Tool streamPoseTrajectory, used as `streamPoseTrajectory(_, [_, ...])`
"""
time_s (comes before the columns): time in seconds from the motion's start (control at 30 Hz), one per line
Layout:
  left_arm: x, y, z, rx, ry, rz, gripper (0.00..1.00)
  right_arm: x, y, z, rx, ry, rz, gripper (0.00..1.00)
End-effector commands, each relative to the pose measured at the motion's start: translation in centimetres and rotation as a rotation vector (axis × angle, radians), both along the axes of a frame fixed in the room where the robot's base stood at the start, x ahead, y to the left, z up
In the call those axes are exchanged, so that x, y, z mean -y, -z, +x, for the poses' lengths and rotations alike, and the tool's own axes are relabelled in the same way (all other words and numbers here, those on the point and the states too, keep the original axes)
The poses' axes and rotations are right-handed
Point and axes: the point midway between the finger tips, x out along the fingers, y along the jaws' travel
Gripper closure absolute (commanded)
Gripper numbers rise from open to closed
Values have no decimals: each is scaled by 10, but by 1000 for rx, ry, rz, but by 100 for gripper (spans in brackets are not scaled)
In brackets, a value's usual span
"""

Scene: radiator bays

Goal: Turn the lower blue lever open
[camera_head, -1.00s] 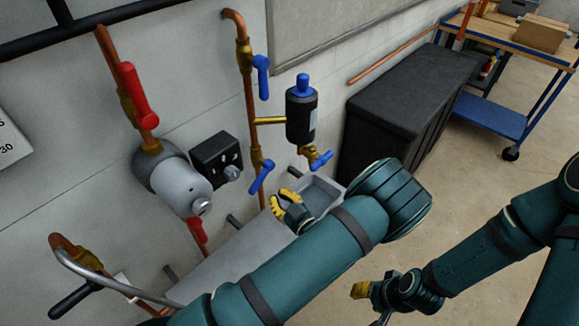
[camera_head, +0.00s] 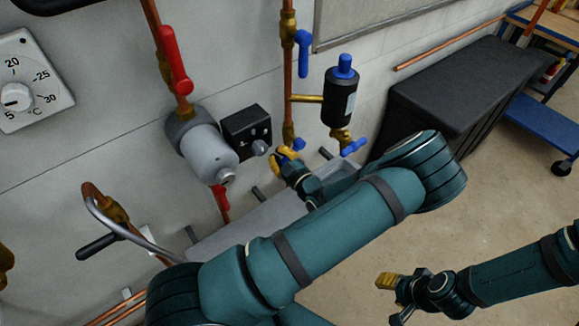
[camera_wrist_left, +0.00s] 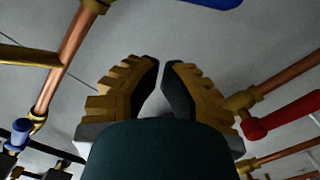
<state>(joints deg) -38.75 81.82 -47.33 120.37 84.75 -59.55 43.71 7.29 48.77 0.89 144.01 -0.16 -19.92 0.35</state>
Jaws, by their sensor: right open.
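The lower blue lever (camera_head: 298,145) sits on the vertical copper pipe below the black filter. In the head view only a small part of it shows, the rest is hidden behind my left gripper (camera_head: 286,154). In the left wrist view a blue lever (camera_wrist_left: 214,3) shows at the top edge, cut off by the frame. There my left gripper's fingers (camera_wrist_left: 161,68) nearly meet, with a narrow gap and nothing visible between them. Contact with the lever cannot be told. My right gripper (camera_head: 394,296) is open and empty, low over the floor.
The upper blue lever (camera_head: 304,52), black filter (camera_head: 340,97) and small blue tap (camera_head: 353,147) are near the pipe. A red lever (camera_head: 174,60) and grey pump (camera_head: 207,150) stand left. A grey trough (camera_head: 255,222) lies below. A black chest (camera_head: 440,95) stands right.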

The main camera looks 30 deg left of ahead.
Motion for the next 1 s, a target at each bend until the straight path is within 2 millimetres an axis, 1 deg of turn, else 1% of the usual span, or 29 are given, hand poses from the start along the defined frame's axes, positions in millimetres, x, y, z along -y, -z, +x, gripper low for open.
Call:
streamPoseTrajectory(0.03, [3,11,6,-2,5,-2,100,0,4,0,1,0,0,53])
streamPoseTrajectory(0.1, [4,19,12,-2,5,-2,100,0,5,1,2,1,0,53])
streamPoseTrajectory(0.23, [4,28,19,-2,4,-2,100,0,7,1,4,1,0,53])
streamPoseTrajectory(0.4, [5,32,22,-2,3,-2,100,0,8,2,4,0,-1,53])
streamPoseTrajectory(0.73, [5,32,22,0,3,-3,100,0,8,2,5,1,-1,53])
streamPoseTrajectory(1.0, [5,36,16,43,5,-19,100,0,15,3,8,2,-1,53])
